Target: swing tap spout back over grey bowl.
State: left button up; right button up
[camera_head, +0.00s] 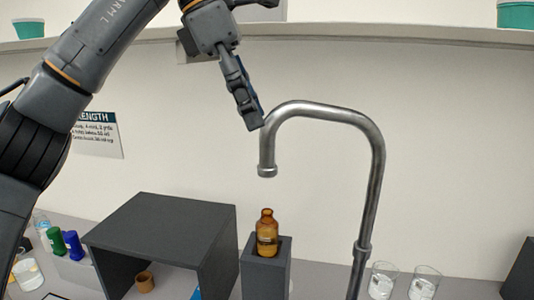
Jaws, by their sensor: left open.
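The metal tap spout (318,109) rises from a post at the right, arches over to the left and ends in a downturned outlet (267,168). In the picture the outlet hangs above a brown bottle on a dark grey block. No grey bowl shows in this view. My left gripper (254,124) comes down from the top, open, with its fingertips beside the left bend of the spout. The fingers show edge-on, and I cannot tell whether they touch the spout. My right gripper is out of view.
The brown bottle (266,234) stands upright on the grey block (265,270). A dark open-fronted box (160,226) stands left of it, with a small brown cup (145,281) inside. Glass beakers (424,283) stand at lower right. A shelf (400,34) runs along the wall above.

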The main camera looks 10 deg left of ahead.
aim_at(267, 139)
pick_arm(q)
jog(key=x, duration=0.5)
jog(key=shift+w, duration=0.35)
jog(key=shift+s+d+f+p, duration=0.2)
jog(key=shift+f+p, duration=0.1)
jog(key=shift+f, duration=0.3)
jog(key=shift+w, duration=0.15)
jog(key=shift+c, duration=0.2)
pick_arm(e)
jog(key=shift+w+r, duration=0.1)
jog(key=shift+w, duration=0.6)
pick_arm(q)
grip_shut()
